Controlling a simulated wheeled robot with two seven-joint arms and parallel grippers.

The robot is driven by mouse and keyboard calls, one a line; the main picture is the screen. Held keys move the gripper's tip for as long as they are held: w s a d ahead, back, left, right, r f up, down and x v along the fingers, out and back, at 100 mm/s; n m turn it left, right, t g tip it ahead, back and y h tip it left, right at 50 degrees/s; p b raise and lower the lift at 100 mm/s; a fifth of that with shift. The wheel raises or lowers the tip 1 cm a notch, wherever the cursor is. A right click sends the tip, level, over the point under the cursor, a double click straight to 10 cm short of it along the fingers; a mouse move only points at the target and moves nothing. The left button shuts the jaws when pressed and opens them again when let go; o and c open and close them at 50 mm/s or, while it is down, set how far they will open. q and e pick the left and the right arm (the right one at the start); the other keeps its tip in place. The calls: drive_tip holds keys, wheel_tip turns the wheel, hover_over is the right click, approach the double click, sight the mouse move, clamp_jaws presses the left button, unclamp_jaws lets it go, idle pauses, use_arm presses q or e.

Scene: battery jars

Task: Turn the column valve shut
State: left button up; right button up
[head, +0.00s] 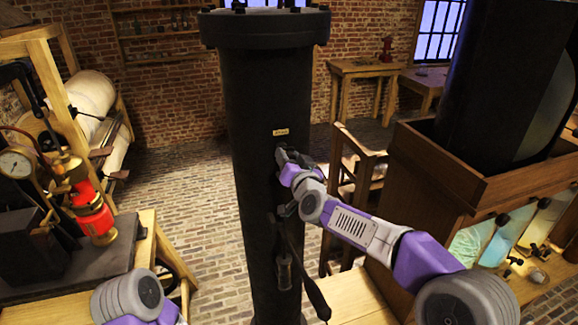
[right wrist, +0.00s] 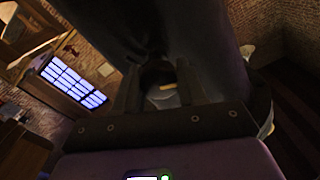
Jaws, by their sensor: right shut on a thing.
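The tall dark column (head: 262,100) stands upright in the middle of the head view, with a small brass label (head: 281,132) on its front. My right gripper (head: 283,157) is at the column's front right, just below the label. It is shut on a small dark part there, which I take to be the column valve's handle; the fingers hide most of it. In the right wrist view, the two fingers (right wrist: 158,92) reach to the dark column surface, with a greyish part between them. How far the valve is turned cannot be seen. My left gripper is out of view.
A dark lever (head: 316,298) and a small cylinder (head: 284,274) hang on the column below my right wrist. A red lantern-like device (head: 95,215) and a gauge (head: 16,163) stand at left. A wooden cabinet (head: 430,165) stands close on the right.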

drive_tip(key=m+b, duration=0.1)
drive_tip(key=m, duration=0.2)
drive_tip(key=shift+d+b, duration=0.1)
drive_tip(key=shift+b, duration=0.3)
drive_tip(key=m+b, duration=0.2)
drive_tip(key=m, duration=0.1)
drive_tip(key=shift+m, duration=0.3)
drive_tip(key=m+b, duration=0.1)
drive_tip(key=m, duration=0.2)
drive_tip(key=shift+d+m+b, duration=0.1)
drive_tip(key=shift+m+b, duration=0.5)
drive_tip(key=shift+m, duration=1)
drive_tip(key=o, duration=1)
drive_tip(key=shift+w+f, duration=0.1)
